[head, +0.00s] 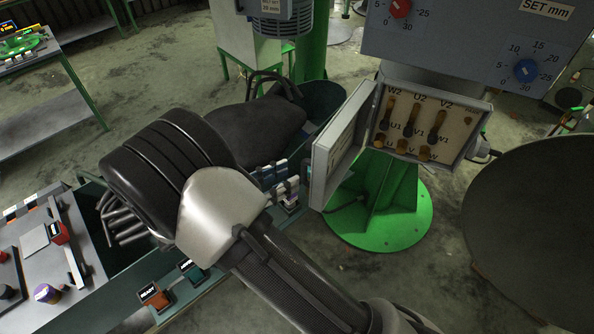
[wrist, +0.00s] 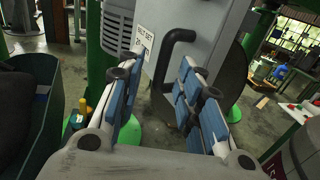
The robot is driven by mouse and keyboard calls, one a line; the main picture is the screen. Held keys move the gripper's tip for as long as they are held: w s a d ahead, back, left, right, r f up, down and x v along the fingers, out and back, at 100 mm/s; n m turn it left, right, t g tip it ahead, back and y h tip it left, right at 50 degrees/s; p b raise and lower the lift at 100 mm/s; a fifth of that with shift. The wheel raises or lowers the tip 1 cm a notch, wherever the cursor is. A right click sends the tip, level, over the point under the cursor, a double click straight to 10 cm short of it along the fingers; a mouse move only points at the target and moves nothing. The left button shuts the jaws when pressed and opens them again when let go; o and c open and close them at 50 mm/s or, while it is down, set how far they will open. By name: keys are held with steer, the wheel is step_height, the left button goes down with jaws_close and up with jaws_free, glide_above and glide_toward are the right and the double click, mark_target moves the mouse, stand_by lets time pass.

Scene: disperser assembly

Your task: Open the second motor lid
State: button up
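The grey motor lid (head: 341,145) stands swung open to the left of its terminal box (head: 430,118) in the head view. The box shows its terminals, marked W2, U2 and V2 along the top. In the wrist view a grey panel, apparently the lid's outer face (wrist: 208,25), carries a black bent handle (wrist: 168,62). My gripper (head: 284,180) is just left of the lid's lower part. In the wrist view my gripper (wrist: 158,72) is open, its blue-padded fingers apart with nothing between the pads. The handle is ahead of the fingertips; no contact shows.
A blue-grey panel (head: 455,38) with red and blue knobs hangs above the box. A green round base (head: 400,225) is below it. A large dark disc (head: 540,235) is at right. A bench (head: 75,285) with small parts is at lower left.

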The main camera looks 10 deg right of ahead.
steer(key=v, duration=0.7)
steer(key=shift+s+a+r, duration=0.1)
